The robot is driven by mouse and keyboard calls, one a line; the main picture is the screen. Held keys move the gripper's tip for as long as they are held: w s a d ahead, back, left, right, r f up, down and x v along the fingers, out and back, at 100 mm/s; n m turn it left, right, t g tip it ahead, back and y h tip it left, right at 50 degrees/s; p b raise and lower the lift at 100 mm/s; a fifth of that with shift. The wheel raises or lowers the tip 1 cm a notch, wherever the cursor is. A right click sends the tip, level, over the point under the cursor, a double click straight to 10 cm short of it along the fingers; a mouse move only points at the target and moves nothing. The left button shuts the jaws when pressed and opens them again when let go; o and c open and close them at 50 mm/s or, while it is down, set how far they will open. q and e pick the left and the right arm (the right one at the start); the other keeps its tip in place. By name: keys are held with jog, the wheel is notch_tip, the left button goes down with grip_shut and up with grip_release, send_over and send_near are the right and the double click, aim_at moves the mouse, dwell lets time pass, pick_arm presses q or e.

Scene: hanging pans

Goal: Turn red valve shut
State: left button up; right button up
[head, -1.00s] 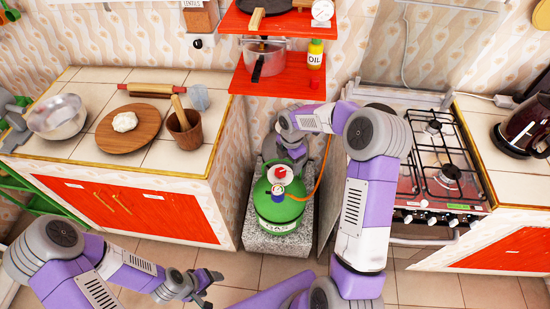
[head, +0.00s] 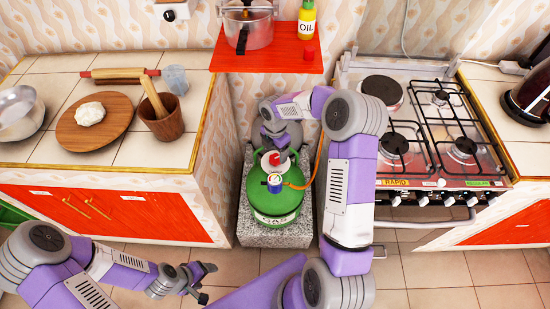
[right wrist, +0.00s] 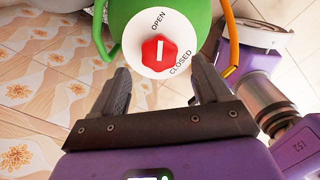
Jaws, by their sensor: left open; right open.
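The red valve (head: 274,158) sits on a white disc on top of the green gas cylinder (head: 270,203). In the right wrist view, the valve (right wrist: 154,59) is a red knob with a white bar, near upright in the picture. The disc (right wrist: 183,30) carries the words OPEN, at the top, and CLOSED, at the lower right. My right gripper (right wrist: 160,77) is open and empty, its fingers just short of the disc, one to each side of the knob. My left gripper (head: 205,282) is open and empty, low over the floor at the left.
The cylinder stands on a speckled stone block (head: 247,234) between a tiled counter (head: 60,165) on the left and a gas stove (head: 425,130) on the right. An orange hose (head: 318,155) runs from the valve. A red shelf (head: 265,60) hangs above and behind.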

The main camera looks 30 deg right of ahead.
aim_at(275, 159)
jog(key=shift+f+b, duration=0.5)
jog(key=shift+f, duration=1.5)
jog(key=c, duration=1)
jog(key=shift+c, duration=0.2)
